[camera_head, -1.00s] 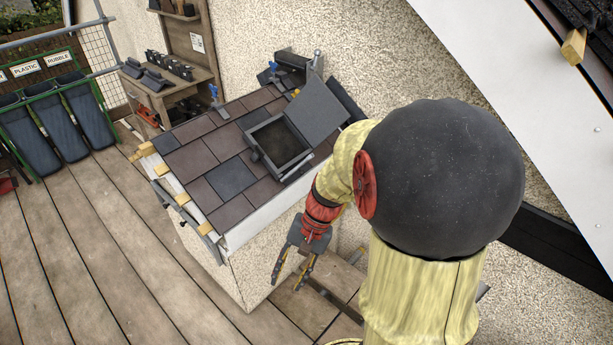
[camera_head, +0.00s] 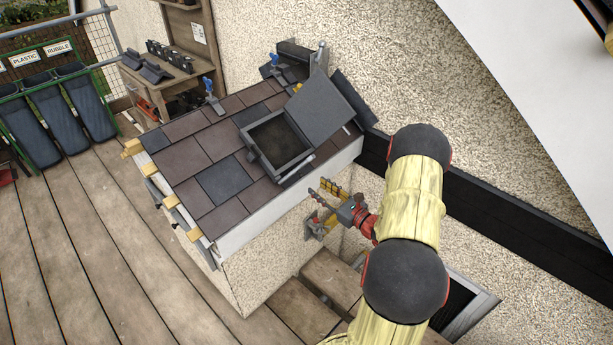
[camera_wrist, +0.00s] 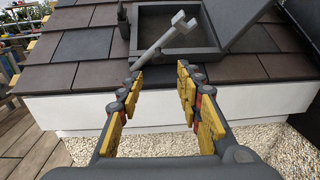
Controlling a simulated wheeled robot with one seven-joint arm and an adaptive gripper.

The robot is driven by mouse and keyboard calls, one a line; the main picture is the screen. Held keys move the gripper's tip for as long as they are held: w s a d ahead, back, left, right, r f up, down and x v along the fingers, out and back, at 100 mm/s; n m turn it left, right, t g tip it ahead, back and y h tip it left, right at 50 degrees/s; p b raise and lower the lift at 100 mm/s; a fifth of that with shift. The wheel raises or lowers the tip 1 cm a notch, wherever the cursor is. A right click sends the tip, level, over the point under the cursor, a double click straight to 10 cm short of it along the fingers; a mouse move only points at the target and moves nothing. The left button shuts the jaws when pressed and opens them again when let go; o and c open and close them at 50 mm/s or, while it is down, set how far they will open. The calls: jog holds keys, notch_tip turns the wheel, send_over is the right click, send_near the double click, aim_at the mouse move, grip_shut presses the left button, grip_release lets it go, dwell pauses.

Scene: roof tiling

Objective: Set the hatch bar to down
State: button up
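The roof hatch has a dark square frame (camera_head: 279,148) with its grey lid (camera_head: 320,105) swung open. In the wrist view, a light grey hatch bar (camera_wrist: 158,45) slants up to the right across the near edge of the hatch frame (camera_wrist: 205,50). Its forked upper end stands over the opening. Its lower end is near my left fingertip, and I cannot tell whether they touch. My gripper (camera_wrist: 160,72) is open with nothing between its yellow-padded fingers. In the head view, my gripper (camera_head: 318,196) is beside the roof's right edge, just below the hatch.
Slate tiles (camera_head: 185,160) cover the small roof, with a white fascia board (camera_head: 250,222) along its near edge. Blue-handled clamps (camera_head: 213,97) stand at the upper edge. A rendered wall rises behind. Bins (camera_head: 60,115) stand far left on the plank deck.

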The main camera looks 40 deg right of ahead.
jog(key=w+b, duration=0.2)
jog(key=w, duration=0.5)
jog(key=shift+w+a+r, duration=0.2)
jog(key=shift+w+r, duration=0.05)
jog(key=shift+w, duration=0.15)
jog(key=shift+c, duration=1.3)
grip_shut()
